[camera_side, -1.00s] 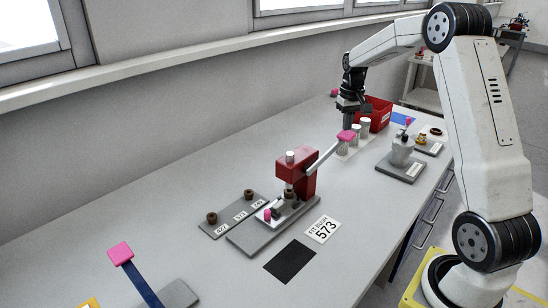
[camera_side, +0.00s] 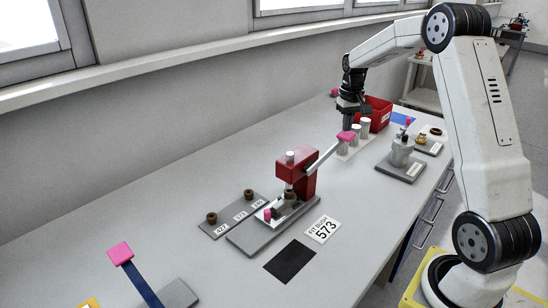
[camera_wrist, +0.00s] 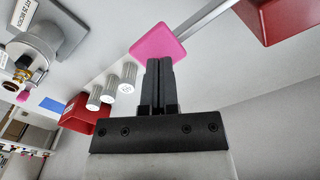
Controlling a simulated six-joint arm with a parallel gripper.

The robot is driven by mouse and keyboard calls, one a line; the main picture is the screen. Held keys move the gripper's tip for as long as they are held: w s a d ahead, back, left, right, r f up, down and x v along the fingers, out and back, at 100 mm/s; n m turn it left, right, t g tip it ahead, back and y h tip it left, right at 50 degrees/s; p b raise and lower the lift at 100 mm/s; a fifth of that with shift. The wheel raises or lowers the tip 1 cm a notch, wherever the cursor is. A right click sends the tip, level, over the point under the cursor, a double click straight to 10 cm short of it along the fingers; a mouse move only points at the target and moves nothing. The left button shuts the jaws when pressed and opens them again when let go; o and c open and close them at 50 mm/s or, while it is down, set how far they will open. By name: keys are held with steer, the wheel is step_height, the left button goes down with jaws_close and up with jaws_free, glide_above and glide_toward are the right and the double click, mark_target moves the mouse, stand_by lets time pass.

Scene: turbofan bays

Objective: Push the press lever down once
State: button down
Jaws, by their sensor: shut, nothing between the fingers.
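The red press (camera_side: 297,174) stands on a grey base plate in the middle of the bench. Its grey lever (camera_side: 322,157) slopes up to the right and ends in a pink pad (camera_side: 346,136). My gripper (camera_side: 347,124) is shut and empty, with its fingers pointing down at the pad. In the wrist view my fingertips (camera_wrist: 159,62) overlap the near edge of the pink pad (camera_wrist: 157,42). I cannot tell whether they touch it. A brown ring-shaped part (camera_side: 290,196) sits under the press ram, partly hidden.
A grey fixture (camera_side: 402,152) is to the right. A blue lever with a pink pad (camera_side: 120,252) stands front left.

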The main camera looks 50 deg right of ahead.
mark_target(346, 134)
steer(key=shift+f, duration=1.7)
steer(key=shift+s+a+f, duration=0.1)
steer(key=shift+f, duration=2.85)
steer(key=shift+r, duration=6.25)
